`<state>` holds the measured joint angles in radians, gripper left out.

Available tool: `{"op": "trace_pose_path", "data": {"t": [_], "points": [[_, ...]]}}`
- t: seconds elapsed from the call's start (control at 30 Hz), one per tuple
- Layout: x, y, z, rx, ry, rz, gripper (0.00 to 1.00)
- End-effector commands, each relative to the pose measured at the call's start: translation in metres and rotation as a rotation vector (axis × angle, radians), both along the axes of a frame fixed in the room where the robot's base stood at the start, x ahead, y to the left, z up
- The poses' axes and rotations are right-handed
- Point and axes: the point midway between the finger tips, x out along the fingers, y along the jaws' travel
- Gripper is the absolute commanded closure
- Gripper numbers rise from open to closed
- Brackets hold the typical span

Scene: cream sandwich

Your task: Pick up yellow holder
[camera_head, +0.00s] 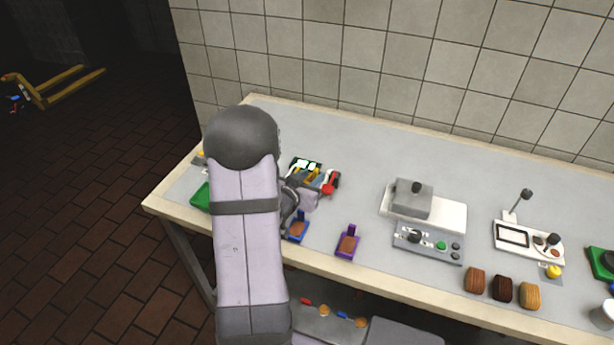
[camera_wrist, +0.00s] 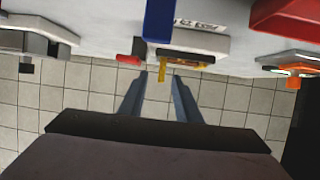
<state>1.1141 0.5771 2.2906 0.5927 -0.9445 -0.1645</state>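A yellow piece, which I take to be the yellow holder (camera_head: 313,174), shows in the dark rack at the table's back left. In the wrist view the yellow holder (camera_wrist: 162,75) hangs down in the picture between my fingertips, with a gap on each side. My gripper (camera_wrist: 160,78) is open and empty; both fingers are apart and point at the rack. I cannot tell how far past the fingertips the yellow part lies. In the head view my arm hides part of the area and the fingertips are hard to make out.
A blue holder (camera_head: 298,229) and a purple holder (camera_head: 347,243), each with brown contents, stand near the front edge. A red part (camera_head: 329,189) sits by the rack. A grey machine (camera_head: 411,198) is to the right. The tiled wall (camera_head: 350,60) closes the back.

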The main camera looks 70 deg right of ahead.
Motion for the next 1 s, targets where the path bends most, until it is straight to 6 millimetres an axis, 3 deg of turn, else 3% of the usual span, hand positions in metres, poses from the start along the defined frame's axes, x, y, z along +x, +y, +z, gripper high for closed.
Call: {"op": "trace_pose_path", "data": {"t": [0.4, 0.73, 0.87, 1.0], "points": [[0.0, -0.037, -0.016, 0.001, -0.001, -0.001, 0.7], [0.0, -0.04, -0.018, 0.0, -0.001, 0.0, 0.7], [0.0, -0.04, -0.018, 0.0, -0.001, 0.0, 0.98], [0.0, -0.04, -0.017, 0.0, -0.001, 0.0, 1.0]]}}
